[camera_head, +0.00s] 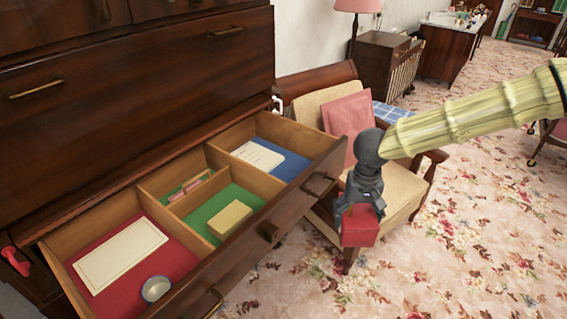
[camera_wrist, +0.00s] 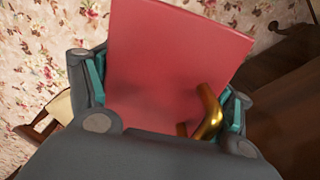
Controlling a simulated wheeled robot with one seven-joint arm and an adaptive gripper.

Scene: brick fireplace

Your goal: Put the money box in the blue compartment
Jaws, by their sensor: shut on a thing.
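The money box is a red box (camera_head: 360,226) held in my gripper (camera_head: 361,198), which is shut on it. In the wrist view the red box (camera_wrist: 170,60) sits between the two fingers, with a gold curved part (camera_wrist: 209,115) at its lower right. My gripper hangs in front of the chair, just right of the open drawer's front and outside the drawer. The blue compartment (camera_head: 291,166) is at the drawer's far right end and holds a white notebook (camera_head: 258,155) on its left side; part of its blue floor is bare.
The drawer's green compartment (camera_head: 204,219) holds a yellow block (camera_head: 230,219). The red compartment (camera_head: 128,300) holds a white board (camera_head: 121,256) and a round tin (camera_head: 156,288). A beige armchair (camera_head: 316,110) with a pink cushion (camera_head: 348,117) stands behind the drawer's right end.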

